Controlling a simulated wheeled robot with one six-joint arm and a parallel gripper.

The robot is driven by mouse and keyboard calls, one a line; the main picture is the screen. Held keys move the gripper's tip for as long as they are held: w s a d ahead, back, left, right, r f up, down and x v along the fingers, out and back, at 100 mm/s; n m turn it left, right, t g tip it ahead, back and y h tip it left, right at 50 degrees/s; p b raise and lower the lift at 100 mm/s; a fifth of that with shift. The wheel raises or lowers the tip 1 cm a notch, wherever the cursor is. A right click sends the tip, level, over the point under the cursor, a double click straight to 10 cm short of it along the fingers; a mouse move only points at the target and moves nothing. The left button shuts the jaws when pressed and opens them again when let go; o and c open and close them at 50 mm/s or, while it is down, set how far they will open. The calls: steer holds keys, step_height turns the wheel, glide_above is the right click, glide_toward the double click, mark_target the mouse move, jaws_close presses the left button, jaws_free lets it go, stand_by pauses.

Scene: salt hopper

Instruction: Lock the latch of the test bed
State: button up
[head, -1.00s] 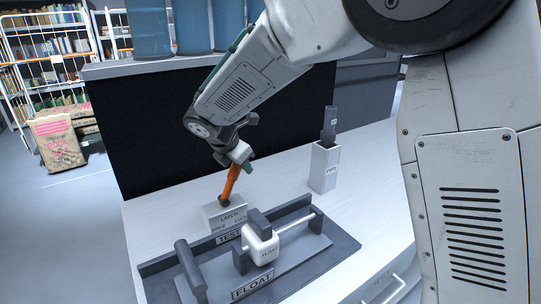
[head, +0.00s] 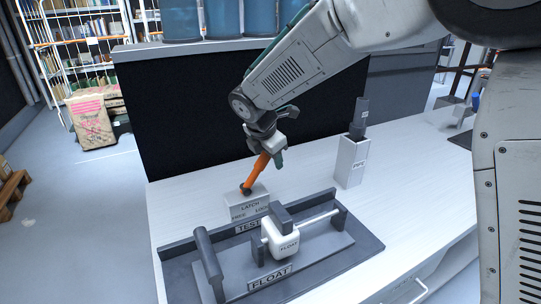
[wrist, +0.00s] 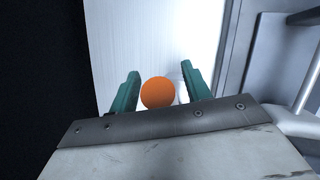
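The latch is an orange lever (head: 256,171) rising from a pale block (head: 247,204) marked LATCH, FREE on the left and LOCK on the right. The lever leans to the right, toward the LOCK side. My gripper (head: 270,151) is at the lever's upper end. In the wrist view, the lever's round orange end (wrist: 158,93) lies between the two teal fingers of my gripper (wrist: 158,72), with a narrow gap on each side. The test bed (head: 340,256), a dark tray carrying a white FLOAT block (head: 281,241), sits in front of the latch block.
A white PVC box (head: 349,163) with a dark piece standing in it is right of the latch. A black panel (head: 190,120) rises behind the worktop. The white worktop (head: 410,165) is clear at right.

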steer(key=v, duration=0.7)
steer(key=shift+s+r, duration=0.2)
steer(key=shift+r, duration=0.15)
steer(key=s+d+r+m+g, duration=0.1)
steer(key=s+d+r+m, duration=0.2)
steer(key=s+d+m, duration=0.6)
steer(key=s+d+r+m+g, duration=0.15)
steer(key=s+d+m, duration=0.35)
steer(key=d, duration=0.6)
steer(key=s+d+f+m+y, duration=0.1)
steer(key=s+d+m, duration=0.2)
steer(key=s, duration=0.6)
steer(key=s+d+f+m, duration=0.2)
steer(key=s+d+m, duration=0.1)
steer(key=s+m, duration=0.5)
steer(key=shift+s+d+f+y, duration=0.2)
steer(key=shift+s+d+y, duration=0.15)
steer(key=shift+s, duration=0.7)
steer(key=shift+a+g, duration=0.1)
steer(key=shift+g, duration=0.15)
